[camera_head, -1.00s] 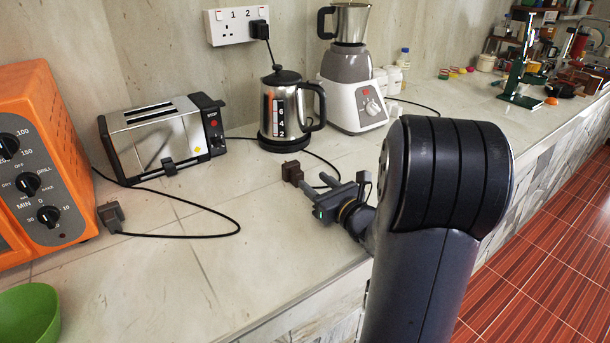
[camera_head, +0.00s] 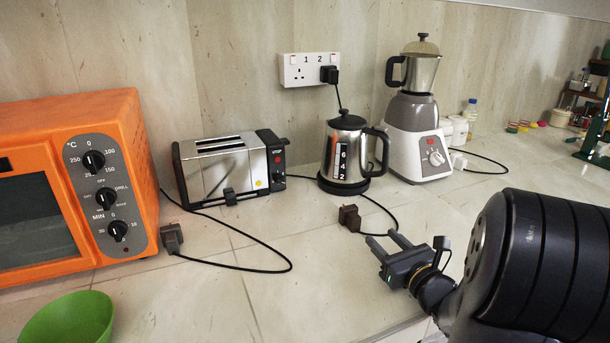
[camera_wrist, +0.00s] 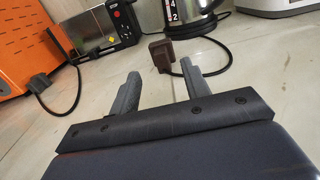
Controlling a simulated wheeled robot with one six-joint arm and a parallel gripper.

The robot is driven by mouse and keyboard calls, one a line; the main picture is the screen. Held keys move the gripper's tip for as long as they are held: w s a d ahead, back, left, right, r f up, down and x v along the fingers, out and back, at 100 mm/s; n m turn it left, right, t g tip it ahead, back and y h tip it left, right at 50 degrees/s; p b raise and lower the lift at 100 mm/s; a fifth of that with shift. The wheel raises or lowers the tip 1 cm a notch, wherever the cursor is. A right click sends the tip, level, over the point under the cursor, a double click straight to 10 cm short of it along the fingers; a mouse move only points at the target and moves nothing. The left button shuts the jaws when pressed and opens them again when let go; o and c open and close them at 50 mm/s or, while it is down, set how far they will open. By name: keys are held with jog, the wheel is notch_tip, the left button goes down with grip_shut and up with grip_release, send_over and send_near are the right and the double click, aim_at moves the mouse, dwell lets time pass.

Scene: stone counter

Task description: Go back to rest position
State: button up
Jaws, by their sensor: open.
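My gripper (camera_head: 385,241) is open and empty above the counter, low and right of centre in the head view. Its two fingers stand apart in the wrist view (camera_wrist: 160,85), with bare counter between them. A dark brown plug (camera_head: 349,218) lies on the counter just beyond the fingertips, and it also shows in the wrist view (camera_wrist: 162,57) behind the fingers. I cannot tell for sure whether the fingers touch it, but they appear apart from it. My dark arm fills the lower right of the head view.
An orange oven (camera_head: 130,165), a toaster (camera_head: 225,172), a kettle (camera_head: 347,150) and a blender (camera_head: 417,140) stand along the wall. A green bowl (camera_head: 68,318) is at the lower left. Another plug (camera_head: 171,238) lies by the oven. A wall socket (camera_head: 300,70) holds one plug. The front middle counter is clear.

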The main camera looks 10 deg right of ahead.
aim_at(359, 218)
jog(key=w, duration=0.3)
jog(key=w+a, duration=0.1)
jog(key=w, duration=0.3)
jog(key=w+a, duration=0.1)
jog(key=w, duration=0.2)
jog(key=shift+w+a+f, duration=0.1)
jog(key=shift+w+f, duration=0.25)
jog(key=shift+w, duration=0.05)
jog(key=shift+s+f+b, duration=0.15)
jog(key=shift+f+b, duration=0.05)
jog(key=shift+b, duration=0.3)
jog(key=shift+r+p, duration=0.1)
jog(key=shift+p, duration=0.25)
